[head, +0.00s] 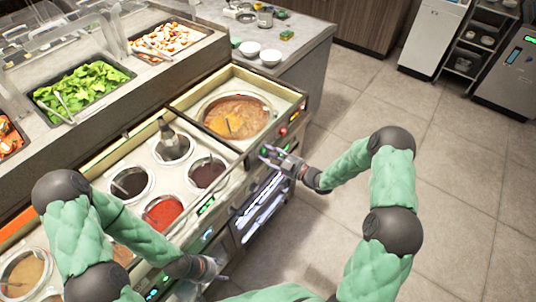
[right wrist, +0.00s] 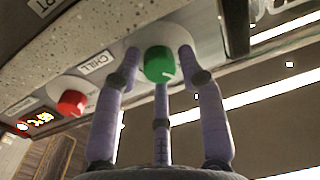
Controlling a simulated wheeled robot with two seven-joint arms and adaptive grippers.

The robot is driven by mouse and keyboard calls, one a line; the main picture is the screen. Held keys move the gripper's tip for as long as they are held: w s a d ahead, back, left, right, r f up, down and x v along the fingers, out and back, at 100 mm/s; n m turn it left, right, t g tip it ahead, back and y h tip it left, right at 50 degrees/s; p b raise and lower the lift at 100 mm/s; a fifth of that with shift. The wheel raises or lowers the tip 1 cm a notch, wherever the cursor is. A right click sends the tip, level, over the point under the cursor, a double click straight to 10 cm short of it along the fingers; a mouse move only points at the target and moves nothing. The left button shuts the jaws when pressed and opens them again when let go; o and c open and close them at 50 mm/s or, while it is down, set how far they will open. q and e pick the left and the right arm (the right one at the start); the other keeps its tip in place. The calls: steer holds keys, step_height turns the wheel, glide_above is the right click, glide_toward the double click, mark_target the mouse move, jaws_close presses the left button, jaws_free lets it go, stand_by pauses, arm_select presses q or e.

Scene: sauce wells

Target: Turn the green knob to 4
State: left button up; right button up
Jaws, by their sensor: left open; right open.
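The green knob (right wrist: 159,64) is on the counter's front panel in the right wrist view, with a small pale mark near its lower right edge. The numbers around it are not readable. My right gripper (right wrist: 160,62) is open, its three purple fingers spread around the knob with one below and one at each side. I cannot tell whether they touch it. In the head view, my right gripper (head: 270,155) is at the panel and largely covers the knob. My left gripper (head: 212,271) is open and empty near the counter's front, low in the picture.
A red knob (right wrist: 72,102) sits left of the green one, by a CHILL label (right wrist: 93,62). The counter holds sauce wells (head: 163,212) and a large soup pot (head: 237,116). White bowls (head: 270,57) stand behind. The floor (head: 440,150) at right is clear.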

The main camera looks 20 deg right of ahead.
steer(key=shift+w+a, duration=0.1)
steer(key=shift+c, duration=0.2)
jaws_close()
steer(key=shift+r, duration=0.1)
